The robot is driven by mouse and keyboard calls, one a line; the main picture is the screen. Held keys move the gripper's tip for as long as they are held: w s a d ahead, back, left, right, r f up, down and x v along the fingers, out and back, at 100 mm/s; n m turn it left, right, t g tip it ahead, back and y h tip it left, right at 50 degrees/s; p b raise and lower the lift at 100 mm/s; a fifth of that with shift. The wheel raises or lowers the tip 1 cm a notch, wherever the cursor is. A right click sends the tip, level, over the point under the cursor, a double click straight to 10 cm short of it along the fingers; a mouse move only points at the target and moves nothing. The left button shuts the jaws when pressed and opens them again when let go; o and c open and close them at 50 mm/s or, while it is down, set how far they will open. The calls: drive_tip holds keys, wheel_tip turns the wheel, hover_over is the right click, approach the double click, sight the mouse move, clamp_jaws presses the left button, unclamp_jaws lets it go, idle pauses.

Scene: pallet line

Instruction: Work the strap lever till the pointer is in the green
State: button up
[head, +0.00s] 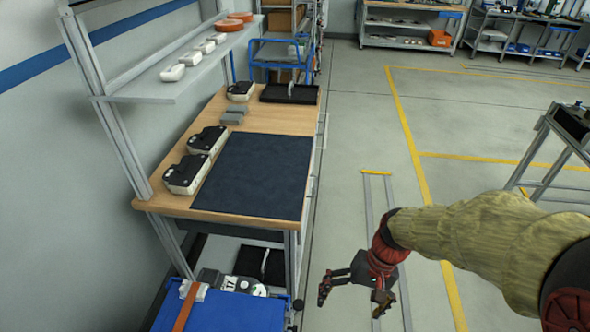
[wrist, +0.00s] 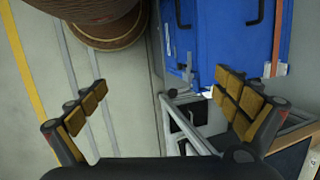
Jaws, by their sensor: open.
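A blue box (head: 240,314) stands on the floor at the bottom of the head view, cut off by the frame edge. An orange strap (head: 186,306) runs over it, with a pale grey fitting (head: 194,291) at its far end that may be the lever's ratchet. Beside it is a light grey unit with a round face (head: 239,284); no pointer or green band can be made out. My gripper (head: 353,293) is open and empty, right of the box and apart from it. In the wrist view, the blue box (wrist: 222,45) and strap (wrist: 278,38) lie beyond my open fingers (wrist: 166,105).
A workbench (head: 222,216) with a dark mat (head: 258,176) and several black-and-white cases stands behind the box. A brown round object (wrist: 108,25) fills the top left of the wrist view. Open floor (head: 350,130) with yellow lines lies to the right.

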drive_tip(key=s+d+r+n+t+h, duration=0.1)
drive_tip(key=s+d+r+t, duration=0.1)
drive_tip(key=r, duration=0.8)
drive_tip(key=s+d+r+n+t+h, duration=0.1)
drive_tip(key=s+d+r+t+h, duration=0.1)
drive_tip(key=r, duration=0.8)
drive_tip(key=s+d+t, duration=0.1)
drive_tip(key=d+t, duration=0.1)
drive_tip(key=t, duration=0.1)
drive_tip(key=shift+w+r, duration=0.1)
drive_tip(key=shift+c, duration=0.4)
